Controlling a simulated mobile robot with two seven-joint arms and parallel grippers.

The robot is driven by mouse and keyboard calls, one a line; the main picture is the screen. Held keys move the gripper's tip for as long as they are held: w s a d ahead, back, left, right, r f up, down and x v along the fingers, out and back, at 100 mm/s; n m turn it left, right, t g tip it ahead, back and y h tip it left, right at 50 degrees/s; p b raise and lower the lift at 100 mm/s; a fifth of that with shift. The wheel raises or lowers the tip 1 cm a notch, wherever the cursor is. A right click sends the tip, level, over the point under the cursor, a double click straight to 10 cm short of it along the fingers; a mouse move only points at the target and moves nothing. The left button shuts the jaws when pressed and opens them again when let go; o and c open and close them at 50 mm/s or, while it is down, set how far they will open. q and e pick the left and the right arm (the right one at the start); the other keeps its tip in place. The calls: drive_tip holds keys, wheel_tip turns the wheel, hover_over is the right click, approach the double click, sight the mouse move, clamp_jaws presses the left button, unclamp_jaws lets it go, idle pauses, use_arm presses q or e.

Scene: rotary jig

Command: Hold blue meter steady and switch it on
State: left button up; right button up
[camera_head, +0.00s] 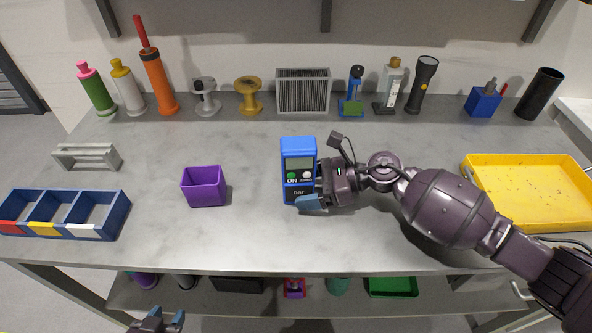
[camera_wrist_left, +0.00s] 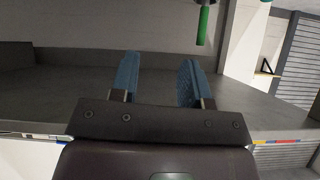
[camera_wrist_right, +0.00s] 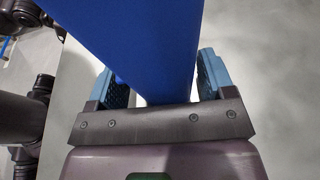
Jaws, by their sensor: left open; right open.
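The blue meter (camera_head: 298,152) stands upright on the grey table, with a screen, a green ON button (camera_head: 291,176) and a pale button beside it facing me. My right gripper (camera_head: 312,190) is at the meter's lower right side. In the right wrist view the meter's blue body (camera_wrist_right: 145,45) lies between the two open fingers (camera_wrist_right: 155,85); whether either finger touches it I cannot tell. My left gripper (camera_head: 158,320) is low at the front, below the table edge. In the left wrist view its fingers (camera_wrist_left: 160,82) are apart with nothing between them.
A purple bin (camera_head: 204,188) stands left of the meter, and a blue divided tray (camera_head: 66,214) is at the far left. A yellow tray (camera_head: 530,222) is at the right. Bottles, spools and a torch line the back. The front middle of the table is clear.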

use_arm(q)
drive_tip(key=shift+w, duration=0.1)
use_arm(e)
drive_tip(key=shift+a+f, duration=0.1)
drive_tip(key=shift+a, duration=0.15)
use_arm(q)
drive_tip(key=shift+s+f, duration=0.15)
drive_tip(key=shift+s, duration=0.25)
use_arm(e)
drive_tip(key=c, duration=0.8)
use_arm(q)
clamp_jaws()
drive_tip(key=shift+w, duration=0.15)
drive_tip(key=shift+w, duration=0.25)
drive_tip(key=shift+s, duration=0.4)
drive_tip(key=shift+w, duration=0.15)
